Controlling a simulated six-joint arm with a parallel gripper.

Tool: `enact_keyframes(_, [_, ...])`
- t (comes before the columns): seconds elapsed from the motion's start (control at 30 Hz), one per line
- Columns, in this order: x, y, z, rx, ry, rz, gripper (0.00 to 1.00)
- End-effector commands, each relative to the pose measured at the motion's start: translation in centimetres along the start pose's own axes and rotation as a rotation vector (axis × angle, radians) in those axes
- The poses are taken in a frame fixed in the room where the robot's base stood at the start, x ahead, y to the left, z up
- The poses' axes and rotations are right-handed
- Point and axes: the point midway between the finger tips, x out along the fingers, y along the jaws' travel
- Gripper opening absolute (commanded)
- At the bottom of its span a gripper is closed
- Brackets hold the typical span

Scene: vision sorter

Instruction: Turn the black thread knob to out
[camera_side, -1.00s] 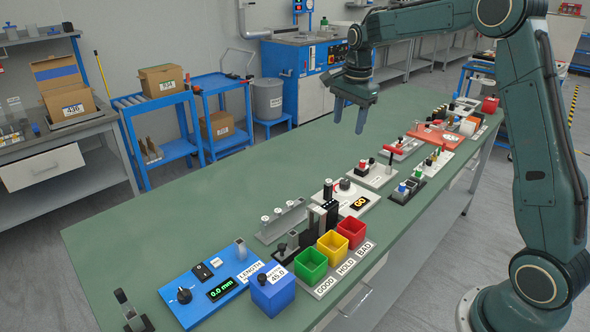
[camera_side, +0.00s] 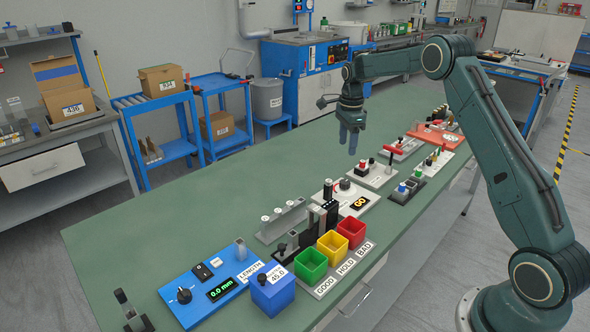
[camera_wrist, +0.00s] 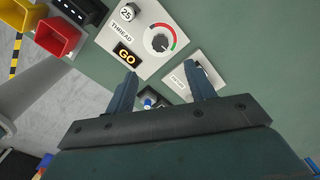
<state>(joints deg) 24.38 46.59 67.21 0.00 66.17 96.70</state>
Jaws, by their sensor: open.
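The black thread knob (camera_wrist: 160,43) sits on a white THREAD plate (camera_wrist: 92,55) with a red and green arc around it. It also shows in the side view as a small dark knob (camera_side: 345,184). Its pointer is too small to read. An amber GO display (camera_wrist: 127,54) is on the same plate. My gripper (camera_wrist: 161,75) is open and empty, its fingers apart, with the knob beyond the fingertips in the wrist view. In the side view my gripper (camera_side: 349,146) hangs above the green table, clear of the plate and not touching the knob.
Red (camera_side: 351,232), yellow (camera_side: 333,246) and green (camera_side: 311,264) bins stand in front of the plate. A blue LENGTH device (camera_side: 212,287) is at the near left. Other fixtures (camera_side: 370,173) line the table to the right. The table's left rear is clear.

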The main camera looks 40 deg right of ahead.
Motion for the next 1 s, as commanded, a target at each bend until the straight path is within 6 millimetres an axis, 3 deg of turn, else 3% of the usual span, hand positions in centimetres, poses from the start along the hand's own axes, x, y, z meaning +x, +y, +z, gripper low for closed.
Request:
enact_keyframes(0.27, [2.5, 0.1, 0.0, -0.001, 0.0, 0.004, 0.54])
enact_keyframes(0.8, [10.6, 0.1, 0.0, -0.001, 0.0, 0.003, 0.54])
enact_keyframes(1.0, [12.6, 0.1, 0.0, -0.001, 0.0, 0.002, 0.54])
